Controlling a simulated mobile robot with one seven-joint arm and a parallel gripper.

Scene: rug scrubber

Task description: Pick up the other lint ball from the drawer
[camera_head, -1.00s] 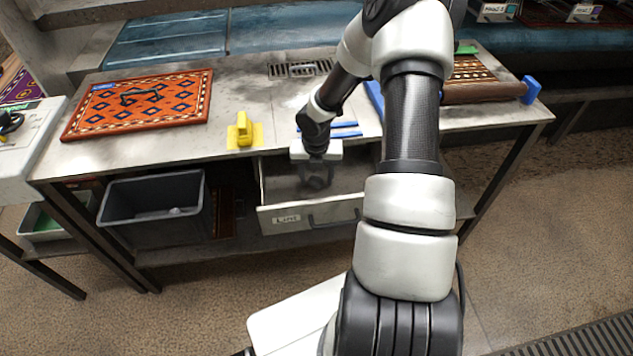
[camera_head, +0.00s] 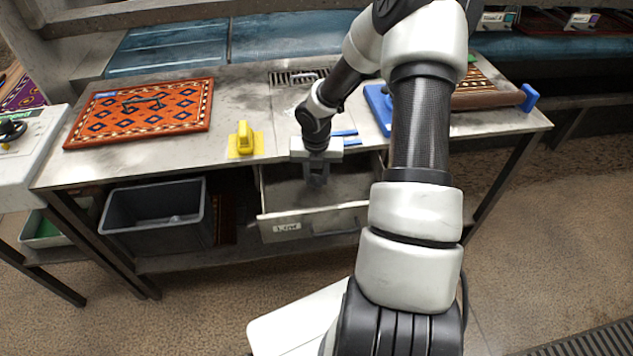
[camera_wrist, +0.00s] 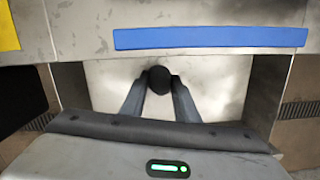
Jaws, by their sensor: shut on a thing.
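A dark round lint ball (camera_wrist: 159,80) shows in the wrist view between the tips of my gripper (camera_wrist: 160,88). The two fingers are shut on it. The open drawer (camera_wrist: 215,80) with its pale, stained floor lies below and around the fingers. The ball is too small and dark to tell there. I cannot tell its height over the drawer floor.
The metal table (camera_head: 200,160) is above and behind the drawer. On it are a patterned rug (camera_head: 140,115), a yellow tool (camera_head: 244,140) and blue strips (camera_head: 349,137). A grey bin (camera_head: 155,220) stands on the lower shelf to the left.

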